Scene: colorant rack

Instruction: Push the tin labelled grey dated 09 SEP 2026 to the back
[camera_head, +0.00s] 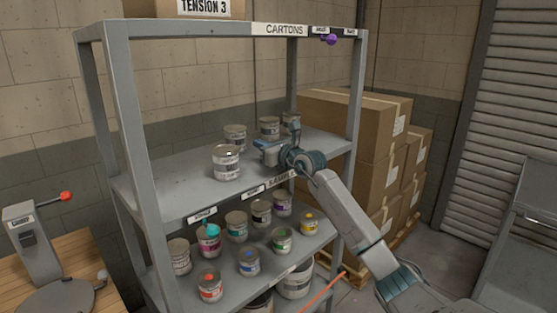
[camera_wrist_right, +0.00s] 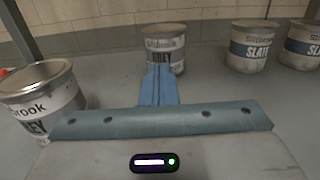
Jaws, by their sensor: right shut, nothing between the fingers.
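On the middle shelf (camera_head: 185,190), a tin labelled grey (camera_head: 235,137) stands upright at the back; it is straight ahead of my fingers in the right wrist view (camera_wrist_right: 165,45). A second tin with a partly visible grey label (camera_head: 226,162) stands nearer the front edge, and in the wrist view (camera_wrist_right: 42,100) it is to the left of my fingers. I cannot read a date on either tin. My right gripper (camera_head: 260,146) is shut and empty, low over the shelf, pointing at the back grey tin. I cannot tell whether it touches it. My left gripper is not in view.
Two slate tins (camera_wrist_right: 250,45) (camera_wrist_right: 302,45) stand at the back right of the middle shelf. Several coloured tins (camera_head: 281,240) fill the shelf below. Rack posts (camera_head: 357,95) flank the shelf. Cardboard boxes (camera_head: 345,125) are stacked at the right. The shelf's left part is clear.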

